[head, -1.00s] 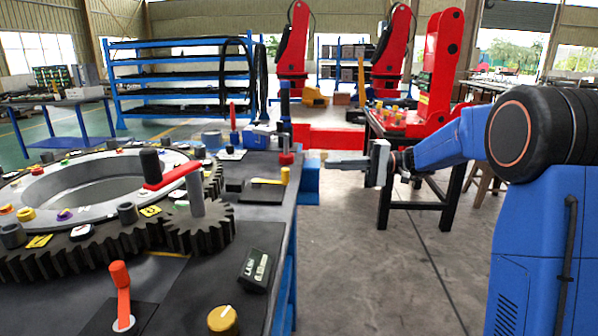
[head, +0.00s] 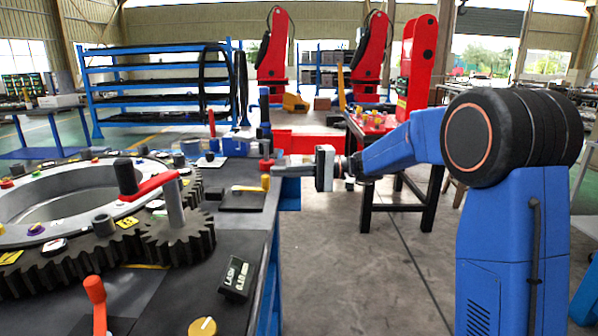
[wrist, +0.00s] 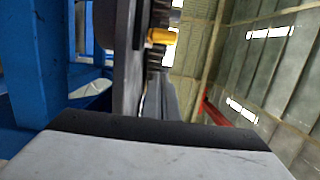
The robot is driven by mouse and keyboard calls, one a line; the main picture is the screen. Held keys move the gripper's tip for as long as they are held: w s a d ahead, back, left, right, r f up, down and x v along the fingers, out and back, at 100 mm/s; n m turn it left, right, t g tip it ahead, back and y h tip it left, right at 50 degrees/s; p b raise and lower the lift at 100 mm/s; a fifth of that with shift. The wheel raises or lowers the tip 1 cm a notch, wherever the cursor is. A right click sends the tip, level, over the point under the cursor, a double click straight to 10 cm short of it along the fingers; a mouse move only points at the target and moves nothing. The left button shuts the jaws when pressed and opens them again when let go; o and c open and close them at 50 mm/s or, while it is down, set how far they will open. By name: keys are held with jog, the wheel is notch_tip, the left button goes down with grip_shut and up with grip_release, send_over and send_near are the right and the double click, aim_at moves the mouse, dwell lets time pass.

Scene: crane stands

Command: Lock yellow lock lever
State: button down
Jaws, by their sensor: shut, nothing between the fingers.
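The yellow lock lever (head: 265,183) lies near the right edge of the dark bench top in the head view, its yellow knob at the right end of a thin arm on a black plate. A yellow cylinder, probably its knob, shows at the top of the wrist view (wrist: 161,37). My gripper (head: 281,168) is shut and empty. In the head view it points left at the bench's right edge, close to the knob. I cannot tell whether they touch. In the wrist view the gripper's grey body fills the bottom and its fingertips are hard to make out.
A large ring gear and a pinion (head: 178,240) with a red crank (head: 148,186) stand on the left of the bench. A red-knobbed post (head: 265,163) and a blue vice-like block (head: 236,145) stand behind the lever. Open floor (head: 350,270) lies to the right.

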jog(key=s, duration=0.2)
jog(key=s+a, duration=0.1)
jog(key=s, duration=0.1)
jog(key=shift+d+t, duration=0.1)
jog(key=shift+t, duration=0.2)
dwell(0.3)
